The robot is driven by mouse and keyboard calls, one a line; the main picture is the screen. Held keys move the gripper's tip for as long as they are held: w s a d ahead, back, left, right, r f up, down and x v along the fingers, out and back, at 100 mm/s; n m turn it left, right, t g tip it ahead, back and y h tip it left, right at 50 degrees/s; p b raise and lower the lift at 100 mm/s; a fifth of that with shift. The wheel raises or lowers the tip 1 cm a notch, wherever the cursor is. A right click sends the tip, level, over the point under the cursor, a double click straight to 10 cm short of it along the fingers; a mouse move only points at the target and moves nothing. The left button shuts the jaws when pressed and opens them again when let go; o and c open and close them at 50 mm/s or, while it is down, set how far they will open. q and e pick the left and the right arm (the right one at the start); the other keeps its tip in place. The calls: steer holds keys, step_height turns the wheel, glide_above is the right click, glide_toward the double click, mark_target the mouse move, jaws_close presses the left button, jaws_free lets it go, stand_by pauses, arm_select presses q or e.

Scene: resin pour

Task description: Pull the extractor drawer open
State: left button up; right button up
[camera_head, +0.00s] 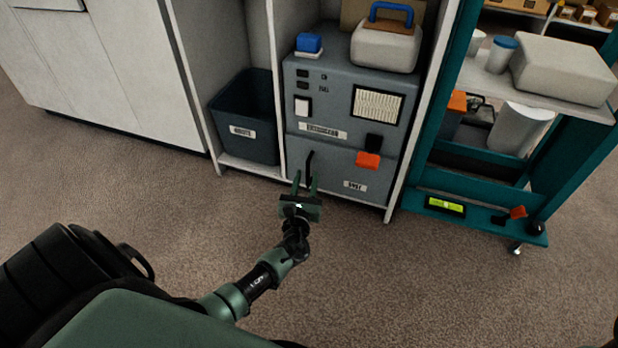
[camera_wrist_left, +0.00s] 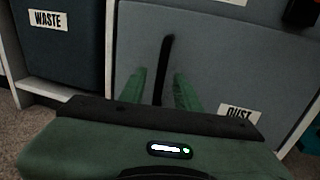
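The extractor (camera_head: 340,88) is a grey cabinet in the shelf bay, with a lower drawer front (camera_head: 375,182) labelled DUST that looks shut. The drawer front fills much of the left wrist view (camera_wrist_left: 225,60). A black upright bar handle (camera_head: 309,163) is on its left part; it also shows in the left wrist view (camera_wrist_left: 166,55). My left gripper (camera_head: 305,182) is open, pointing at the handle. In the left wrist view its two green fingers (camera_wrist_left: 160,76) appear either side of the handle's lower part. I cannot tell whether they touch it. My right gripper is out of view.
A dark WASTE bin (camera_head: 245,125) stands left of the extractor, past a white divider. An orange part (camera_head: 368,160) sits on the extractor's front. A teal cart (camera_head: 470,205) stands to the right. The carpet (camera_head: 390,270) in front is clear.

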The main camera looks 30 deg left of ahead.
arm_select(q)
steer(key=shift+b+x, duration=0.35)
steer(key=shift+x, duration=0.9)
jaws_close()
stand_by(0.5)
